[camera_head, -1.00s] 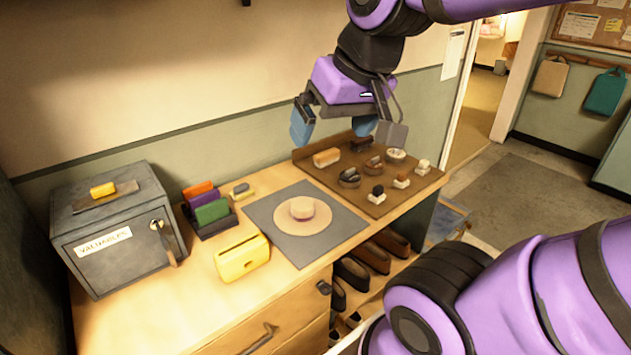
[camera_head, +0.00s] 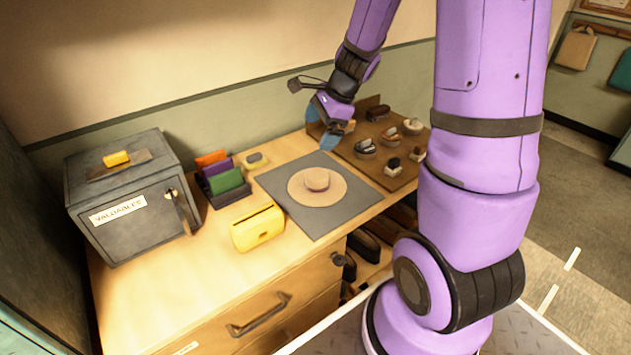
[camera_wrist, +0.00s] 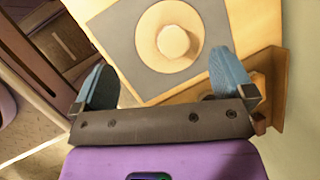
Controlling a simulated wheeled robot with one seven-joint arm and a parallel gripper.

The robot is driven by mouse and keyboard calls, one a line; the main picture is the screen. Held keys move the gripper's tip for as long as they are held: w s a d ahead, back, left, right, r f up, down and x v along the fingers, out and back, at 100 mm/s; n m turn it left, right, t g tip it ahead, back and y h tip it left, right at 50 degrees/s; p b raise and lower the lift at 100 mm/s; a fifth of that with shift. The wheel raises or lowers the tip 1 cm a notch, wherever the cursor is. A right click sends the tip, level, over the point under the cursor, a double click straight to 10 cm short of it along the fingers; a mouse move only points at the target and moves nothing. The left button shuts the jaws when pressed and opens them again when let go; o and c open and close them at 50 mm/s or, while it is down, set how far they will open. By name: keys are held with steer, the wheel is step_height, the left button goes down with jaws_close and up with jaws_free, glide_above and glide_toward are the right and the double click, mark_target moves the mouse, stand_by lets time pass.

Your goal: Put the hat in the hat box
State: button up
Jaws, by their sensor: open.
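The tan hat (camera_head: 317,181), with a round crown and wide flat brim, lies brim down on a grey mat (camera_head: 284,214) on the wooden counter. It also shows in the wrist view (camera_wrist: 173,41), ahead of and between the fingers. My gripper (camera_head: 320,128) is open and empty, above the counter behind the hat, near the brown board's left end. Its two blue fingers (camera_wrist: 160,68) are apart in the wrist view, with the hat beyond them. I cannot make out a hat box in either view.
A grey safe (camera_head: 132,215) labelled valuables stands at the left. A yellow holder (camera_head: 258,228) and a rack of coloured wallets (camera_head: 222,182) sit left of the mat. A brown board (camera_head: 372,171) with several small items lies right. Shoes sit on a shelf below.

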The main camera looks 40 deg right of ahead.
mark_target(318, 173)
steer(key=w+d+f+m, duration=0.2)
steer(key=d+f+m, duration=0.35)
steer(key=f, duration=0.35)
steer(key=shift+h, duration=0.3)
steer(key=shift+x, duration=5.5)
steer(key=shift+d, duration=0.15)
steer(key=c, duration=1)
steer(key=shift+r, duration=0.1)
